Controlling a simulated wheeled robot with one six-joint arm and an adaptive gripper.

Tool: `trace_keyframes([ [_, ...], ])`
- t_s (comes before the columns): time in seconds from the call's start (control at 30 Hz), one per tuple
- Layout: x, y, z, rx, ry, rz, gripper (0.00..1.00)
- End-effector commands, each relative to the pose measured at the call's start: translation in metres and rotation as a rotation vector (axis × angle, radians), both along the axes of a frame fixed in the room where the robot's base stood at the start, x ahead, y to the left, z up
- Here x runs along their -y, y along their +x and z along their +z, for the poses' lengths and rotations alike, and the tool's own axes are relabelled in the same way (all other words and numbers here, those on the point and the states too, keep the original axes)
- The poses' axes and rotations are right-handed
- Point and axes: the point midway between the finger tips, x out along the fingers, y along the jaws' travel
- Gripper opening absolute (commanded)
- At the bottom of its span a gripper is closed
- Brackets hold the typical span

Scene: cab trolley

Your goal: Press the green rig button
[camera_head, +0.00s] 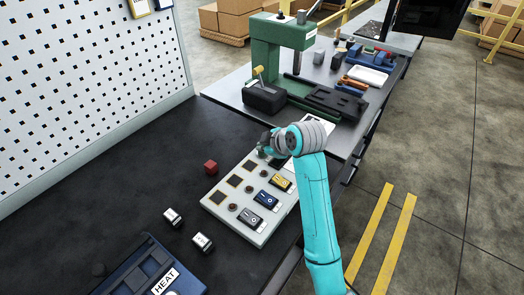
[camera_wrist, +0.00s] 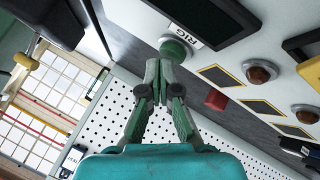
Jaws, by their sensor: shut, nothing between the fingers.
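The green rig button (camera_wrist: 176,47) shows in the wrist view, round, in a pale ring, beside a white label reading RIG (camera_wrist: 186,36). It sits on the light grey control panel (camera_head: 214,199), at the panel's far end in the head view, where my gripper hides it. My gripper (camera_wrist: 163,66) is shut and empty. Its fingertips overlap the lower edge of the button in the wrist view; I cannot tell whether they touch it. In the head view my gripper (camera_head: 266,146) is over the far end of the panel.
Several red-brown buttons (camera_head: 232,207) and rocker switches (camera_head: 266,199) share the panel. A red cube (camera_head: 210,167) lies left of it. Two small silver-white blocks (camera_head: 202,242) and a blue HEAT box (camera_head: 146,270) are nearer. A green press (camera_head: 268,50) stands beyond.

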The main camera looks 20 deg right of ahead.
Motion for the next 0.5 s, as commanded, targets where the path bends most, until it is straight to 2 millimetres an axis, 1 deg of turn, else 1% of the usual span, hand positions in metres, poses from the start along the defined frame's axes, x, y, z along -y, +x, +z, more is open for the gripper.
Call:
trace_keyframes([
  [0.2, 0.0001, 0.0001, 0.0107, 0.001, 0.000, 0.000, 0.00],
  [0.5, 0.0001, 0.0000, 0.0116, 0.001, 0.000, -0.001, 0.00],
])
